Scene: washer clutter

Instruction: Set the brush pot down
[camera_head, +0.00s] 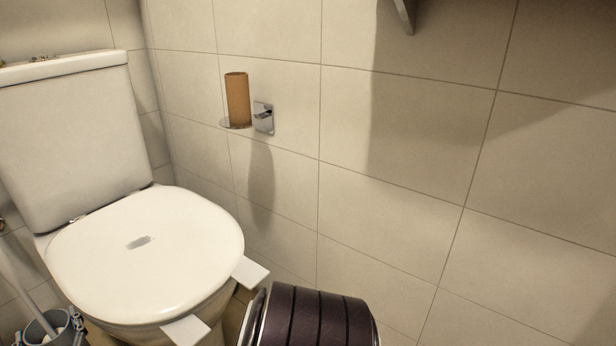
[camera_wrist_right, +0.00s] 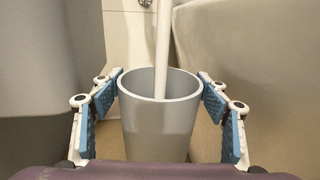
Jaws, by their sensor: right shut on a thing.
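The brush pot (camera_wrist_right: 158,128) is a light grey, slightly tapered cup, upright in the middle of the right wrist view. A white brush handle (camera_wrist_right: 163,50) rises out of it. My right gripper (camera_wrist_right: 160,82) has its blue-padded fingers on both sides of the pot near the rim and is shut on it. In the head view the pot (camera_head: 42,330) is at the bottom left corner, beside the toilet, with the handle leaning up to the left. Its base is hidden, so I cannot tell whether it touches the floor. My left gripper is not clearly seen.
The toilet (camera_head: 190,235), lid closed, stands close right of the pot. A dark ribbed object with a shiny rim (camera_head: 315,318) is at the bottom middle. A cardboard roll (camera_head: 237,98) stands on a wall holder. Tiled walls enclose the corner.

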